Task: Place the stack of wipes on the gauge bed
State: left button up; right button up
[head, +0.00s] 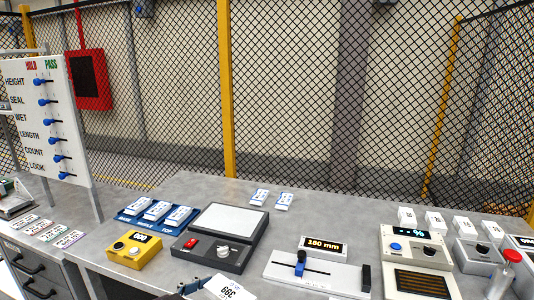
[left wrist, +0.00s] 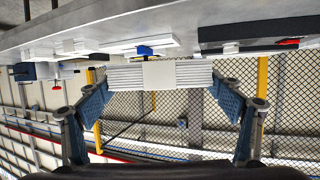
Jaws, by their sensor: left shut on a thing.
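The stack of wipes (left wrist: 190,74), white and layered with a plain band around its middle, is held by its ends between the blue pads of my left gripper (left wrist: 160,85). In the head view its white top with printed characters (head: 230,287) shows at the bottom edge, beside a small part of my left gripper. The gauge bed (head: 290,272) is a white plate with a dark slot, a blue slider (head: 300,264) and a dark end block. The stack is left of and nearer than the bed, apart from it. My right gripper is not in view.
A 180 mm display (head: 323,246) stands behind the bed. A dark scale (head: 215,240) with a white plate and a yellow box (head: 134,250) are to the left. A beige meter (head: 415,255) is to the right. Bare grey bench lies behind the display.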

pick_arm(q)
jog(key=s+a+r+m+g+h, duration=0.1)
jog(key=s+a+m+g+h, duration=0.25)
jog(key=s+a, duration=0.8)
jog(key=w+d+n+t+y, duration=0.1)
jog(key=w+d, duration=0.2)
jog(key=d, duration=0.1)
jog(key=w+d+n+t+y, duration=0.1)
jog(key=w+d, duration=0.3)
jog(key=w+d+n+t+y, duration=0.1)
jog(key=w+d, duration=0.2)
jog(key=w, duration=0.1)
jog(key=shift+w+d+f, duration=0.2)
jog(key=shift+d+f, duration=0.2)
jog(key=w+d+r+n+t+y, duration=0.1)
jog(key=w+d+r+n+y, duration=0.1)
jog(key=r, duration=0.4)
jog(key=w+d+r+n+t+y, duration=0.1)
jog(key=w+d+r+n+y, duration=0.1)
jog(key=w+d+r, duration=0.2)
jog(key=d+r, duration=0.2)
jog(key=shift+w+d+t, duration=0.35)
jog(key=shift+w+d, duration=0.05)
jog(key=shift+f+y, duration=0.1)
jog(key=shift+y, duration=0.15)
notch_tip(320, 180, down, 20)
jog(key=shift+r, duration=0.2)
